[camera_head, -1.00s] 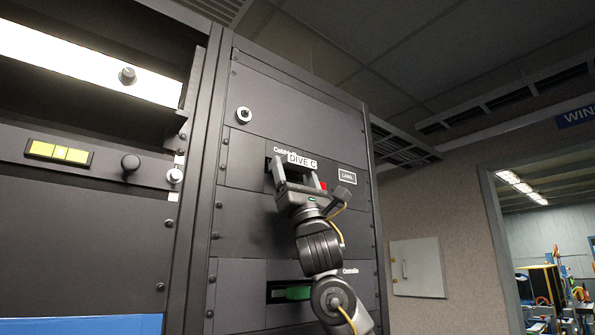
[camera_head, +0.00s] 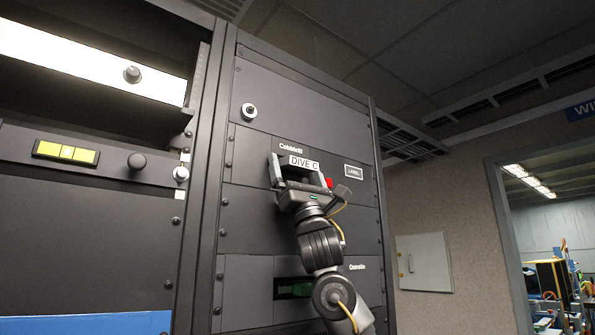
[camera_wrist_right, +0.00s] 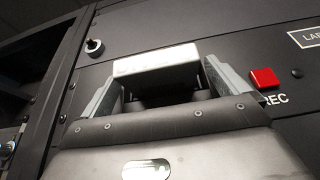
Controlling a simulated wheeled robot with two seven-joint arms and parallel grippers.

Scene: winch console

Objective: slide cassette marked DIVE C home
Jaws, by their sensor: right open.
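The cassette marked DIVE C (camera_head: 303,162) is in the upper deck of the tall dark rack. Its white label face also shows in the right wrist view (camera_wrist_right: 157,62), and it seems to stick out of the slot. My right gripper (camera_head: 302,175) is open at the slot, just below and in front of the label. In the wrist view its grey fingers (camera_wrist_right: 162,88) stand on either side of the cassette, with a dark gap below the label. Contact cannot be told. The slot is mostly hidden by the gripper. My left gripper is not in view.
A red REC button (camera_wrist_right: 264,79) sits close to the right finger, with a LABEL plate (camera_head: 354,171) beyond it. A lower deck has a green item (camera_head: 296,289) in its slot, partly behind my arm. A key switch (camera_head: 249,112) is above left.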

